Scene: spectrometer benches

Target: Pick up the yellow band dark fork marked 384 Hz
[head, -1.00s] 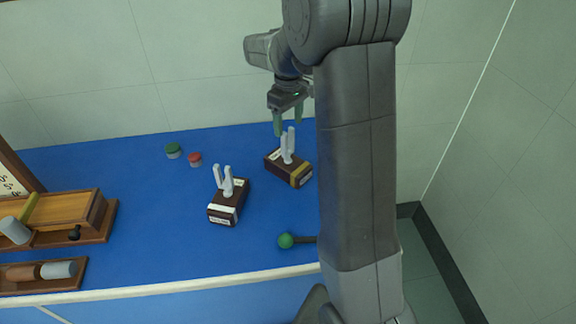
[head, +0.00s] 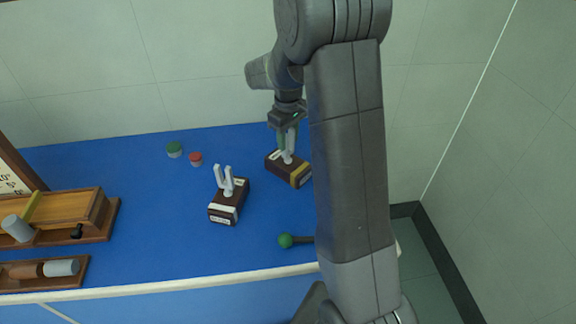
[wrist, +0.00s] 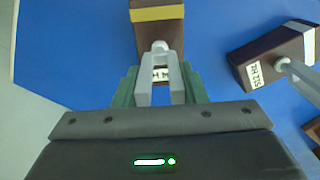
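The dark wooden block (head: 275,165) with a yellow band holds an upright pale grey two-tined fork (head: 287,157). In the wrist view the yellow band (wrist: 157,14) is at the top, and the fork (wrist: 161,70) rises toward the camera. Its white label is partly hidden behind the tines, so I cannot read the number. My gripper (head: 287,140) is down over this fork. In the wrist view its green fingers (wrist: 161,74) stand open on either side of the tines, with no clear grip on them.
A second block (head: 226,208) with a white band and its own fork stands to the left; its label in the wrist view reads 512 Hz. A green-headed mallet (head: 287,241) lies near the front edge. Green (head: 174,150) and red (head: 195,159) capped items stand behind.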

